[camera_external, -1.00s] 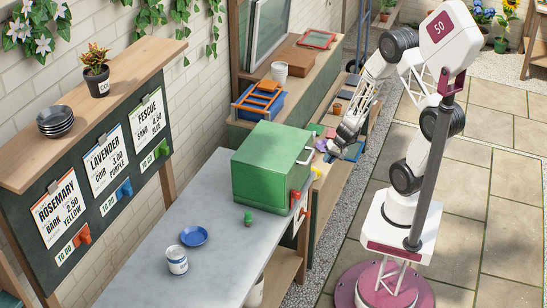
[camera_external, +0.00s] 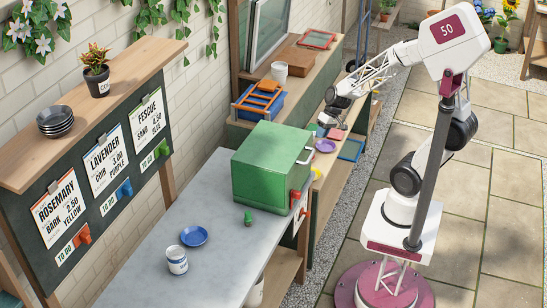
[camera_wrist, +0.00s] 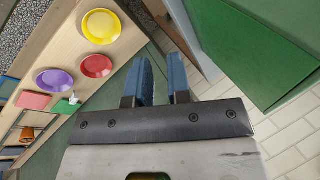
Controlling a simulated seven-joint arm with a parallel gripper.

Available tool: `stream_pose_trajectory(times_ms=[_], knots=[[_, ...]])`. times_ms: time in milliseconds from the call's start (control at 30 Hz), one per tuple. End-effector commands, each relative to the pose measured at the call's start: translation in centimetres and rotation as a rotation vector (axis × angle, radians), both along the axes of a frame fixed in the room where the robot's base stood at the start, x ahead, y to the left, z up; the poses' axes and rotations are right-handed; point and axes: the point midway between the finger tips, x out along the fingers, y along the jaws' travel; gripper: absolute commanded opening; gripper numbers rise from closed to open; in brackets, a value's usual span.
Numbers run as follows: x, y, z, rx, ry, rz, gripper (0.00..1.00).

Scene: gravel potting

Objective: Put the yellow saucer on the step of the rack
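The yellow saucer (camera_wrist: 101,27) lies flat on the light wooden bench at the top left of the wrist view. In the external view only a yellow sliver (camera_external: 316,174) shows past the green box. A red saucer (camera_wrist: 96,66) and a purple saucer (camera_wrist: 54,82) lie beside it. My gripper (camera_wrist: 162,72) has two blue fingers apart with nothing between them. In the external view my gripper (camera_external: 325,121) is above the far part of the bench, beyond the yellow saucer. I cannot clearly make out the rack's step.
A large green box (camera_external: 268,165) stands on the grey counter near the saucers; its green side (camera_wrist: 255,45) fills the wrist view's upper right. A pink block (camera_wrist: 33,101), a small green item (camera_wrist: 74,97) and a terracotta pot (camera_wrist: 27,134) are at the wrist view's left.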

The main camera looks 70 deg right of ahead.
Motion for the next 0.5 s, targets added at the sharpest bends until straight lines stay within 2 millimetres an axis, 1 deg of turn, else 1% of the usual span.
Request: stream_pose_trajectory(times_ms=[33,200,333,400,500], knots=[[-0.7,1.2,1.9,-0.024,-0.004,0.039,0.18],[-3.7,4.0,7.1,-0.118,0.000,0.151,0.18],[-6.5,5.6,10.6,-0.204,0.001,0.219,0.18],[-8.1,6.3,12.3,-0.253,-0.004,0.248,0.18],[-10.2,6.8,14.3,-0.321,-0.011,0.279,0.18]])
